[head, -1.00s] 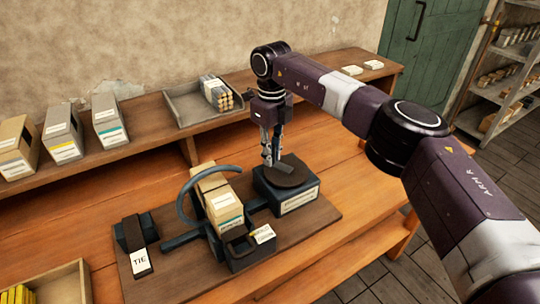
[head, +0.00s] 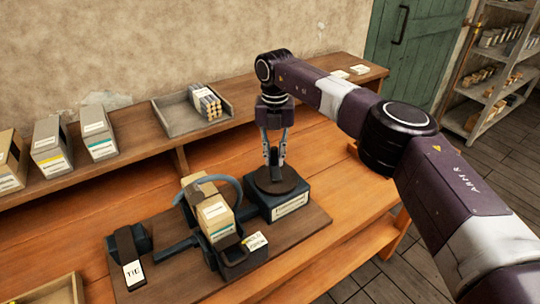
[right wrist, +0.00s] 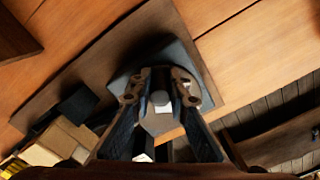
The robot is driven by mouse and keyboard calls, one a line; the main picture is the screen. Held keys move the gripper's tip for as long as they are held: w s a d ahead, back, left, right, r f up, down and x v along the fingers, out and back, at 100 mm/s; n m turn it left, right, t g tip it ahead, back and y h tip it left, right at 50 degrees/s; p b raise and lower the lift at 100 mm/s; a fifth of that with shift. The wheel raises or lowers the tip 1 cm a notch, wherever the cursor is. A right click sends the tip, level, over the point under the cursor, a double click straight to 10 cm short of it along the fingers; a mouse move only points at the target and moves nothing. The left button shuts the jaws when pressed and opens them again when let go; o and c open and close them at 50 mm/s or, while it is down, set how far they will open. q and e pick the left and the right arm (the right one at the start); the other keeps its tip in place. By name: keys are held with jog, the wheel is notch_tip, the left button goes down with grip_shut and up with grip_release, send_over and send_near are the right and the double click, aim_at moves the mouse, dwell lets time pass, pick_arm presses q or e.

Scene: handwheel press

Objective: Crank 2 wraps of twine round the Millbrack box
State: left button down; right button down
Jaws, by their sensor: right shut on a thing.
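A tan box (head: 216,212) with a teal-striped label stands in the cradle of the press; its name is too small to read. A blue-grey ring arm (head: 235,186) curves around the box's upper right side. Right of it, a dark round crank disc (head: 283,182) sits on a blue-grey block (head: 291,202). My right gripper (head: 274,161) points down at the disc's back edge, shut on the crank knob. My left gripper is out of view.
A dark block with a TIE tag (head: 134,273) stands at the board's left. More boxes (head: 98,132) and a grey tray (head: 167,118) stand on the back shelf. A wooden crate (head: 62,289) is at front left.

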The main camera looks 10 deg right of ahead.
jog(key=m, duration=0.1)
jog(key=d+m, duration=0.1)
jog(key=shift+d+r+m, duration=0.1)
jog(key=shift+r+m, duration=0.1)
jog(key=shift+m, duration=0.2)
jog(key=shift+s+d+m+p, duration=0.2)
jog(key=shift+d+m, duration=0.1)
jog(key=shift+m, duration=0.6)
jog(key=shift+s+d+m+p, duration=0.15)
jog(key=shift+d+m, duration=0.15)
jog(key=shift+m, duration=0.6)
jog(key=c, duration=1.8)
grip_release()
jog(key=shift+s+f, duration=0.1)
jog(key=shift+c, duration=0.2)
notch_tip(320, 180, up, 12)
